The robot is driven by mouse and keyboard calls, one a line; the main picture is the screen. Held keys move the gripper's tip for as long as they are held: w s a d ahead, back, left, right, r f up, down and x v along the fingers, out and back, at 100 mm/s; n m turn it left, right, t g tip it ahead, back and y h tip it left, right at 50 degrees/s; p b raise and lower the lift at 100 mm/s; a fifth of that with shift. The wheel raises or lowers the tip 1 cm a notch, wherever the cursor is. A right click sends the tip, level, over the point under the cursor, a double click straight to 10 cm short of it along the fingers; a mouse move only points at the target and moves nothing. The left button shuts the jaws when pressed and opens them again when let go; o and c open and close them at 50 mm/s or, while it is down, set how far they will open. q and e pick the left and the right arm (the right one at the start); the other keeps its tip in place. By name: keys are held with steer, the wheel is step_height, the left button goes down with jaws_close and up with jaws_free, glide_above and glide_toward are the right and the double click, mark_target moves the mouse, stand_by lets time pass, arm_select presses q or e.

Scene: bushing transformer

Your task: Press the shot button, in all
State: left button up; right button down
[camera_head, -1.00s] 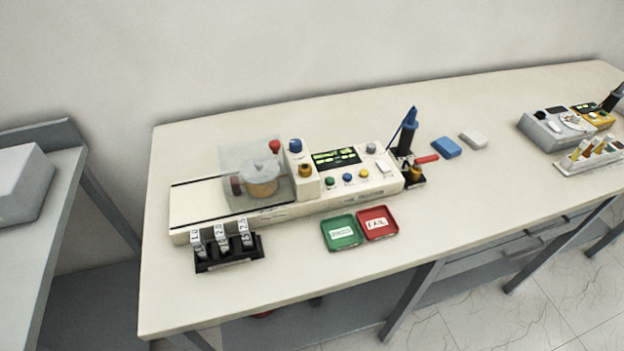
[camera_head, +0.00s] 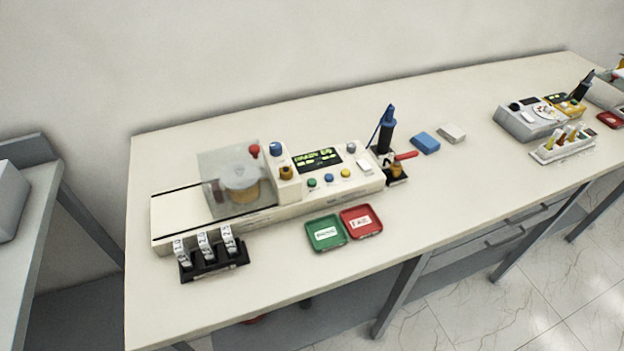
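A long cream-white test machine (camera_head: 255,210) stands on the table, with a lit green display (camera_head: 317,159). Its front panel has a green button (camera_head: 312,182), a blue button (camera_head: 328,178), a yellow button (camera_head: 345,174) and a white switch-like key (camera_head: 364,168). Labels on the buttons are too small to read, so I cannot tell which is the shot button. A blue knob (camera_head: 276,148), an orange knob (camera_head: 286,172) and a grey knob (camera_head: 351,147) sit on it. A clear cover (camera_head: 228,160) surrounds a round metal-topped part (camera_head: 240,180). Neither gripper is in view.
The cream table (camera_head: 290,290) has a green tray (camera_head: 326,233) and red tray (camera_head: 361,221) in front of the machine. A black rack (camera_head: 214,260) holds labelled pieces. Blue (camera_head: 425,142) and white (camera_head: 452,133) blocks lie at right. A grey device (camera_head: 528,120) stands further right.

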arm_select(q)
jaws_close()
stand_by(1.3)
